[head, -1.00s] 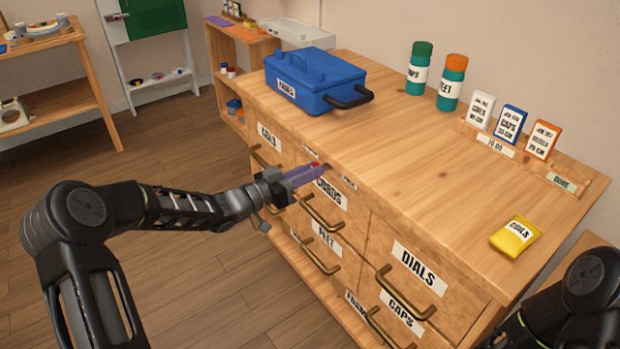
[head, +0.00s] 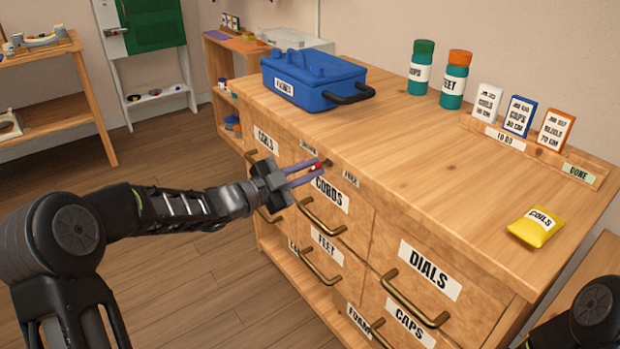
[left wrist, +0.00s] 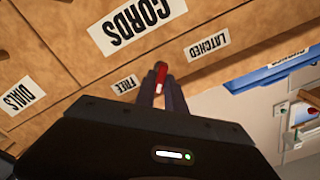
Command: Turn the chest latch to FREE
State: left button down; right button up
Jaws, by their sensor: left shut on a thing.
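The chest latch is a small red piece with a white mark, on the front of the wooden chest (head: 430,190) just under its top edge. It shows in the head view (head: 319,165) and in the left wrist view (left wrist: 161,76). My left gripper (head: 316,171) is shut on it, with one purple-grey finger on each side; the fingers hide part of it. A FREE label (head: 351,178) sits to its right in the head view, and a LATCHED label (head: 308,146) to its left. In the left wrist view the FREE label (left wrist: 125,84) is left, LATCHED (left wrist: 208,43) right. My right gripper is out of view.
A blue box (head: 315,80) stands on the chest top, with bottles (head: 421,68) and cards (head: 520,117) at the back. A yellow packet (head: 535,227) lies at right.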

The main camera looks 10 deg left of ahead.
pick_arm(q)
jog(key=shift+f+m+b, duration=0.15)
jog(key=shift+m+b, duration=0.2)
jog(key=shift+m, duration=0.15)
jog(key=c, duration=1.8)
grip_release()
jog(key=shift+o, duration=0.2)
jog(key=p+v, duration=0.1)
jog(key=v, duration=0.7)
jog(key=shift+p, duration=0.3)
